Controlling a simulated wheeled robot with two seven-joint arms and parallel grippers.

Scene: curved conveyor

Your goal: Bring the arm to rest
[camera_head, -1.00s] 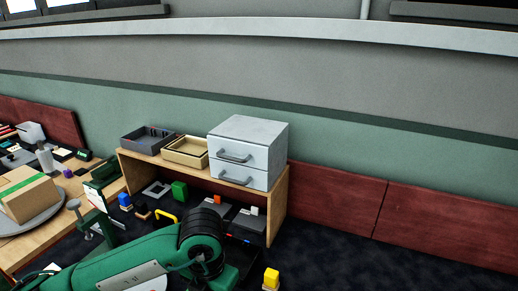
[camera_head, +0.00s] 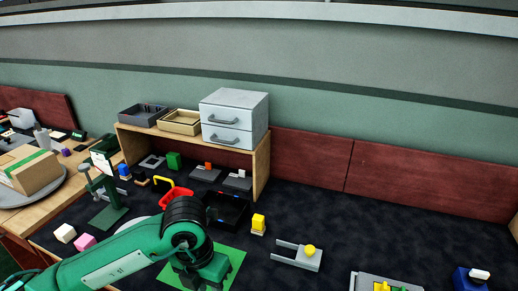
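My green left arm (camera_head: 125,252) comes in from the lower left and bends down at a black ribbed joint (camera_head: 185,222). Its lower part runs toward the bottom edge over a green mat (camera_head: 236,257). No fingers of my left gripper show. My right arm and gripper are out of the picture.
A wooden shelf (camera_head: 262,165) at the back carries two trays and a grey drawer cabinet (camera_head: 233,119). The dark tabletop (camera_head: 380,220) is largely clear at right.

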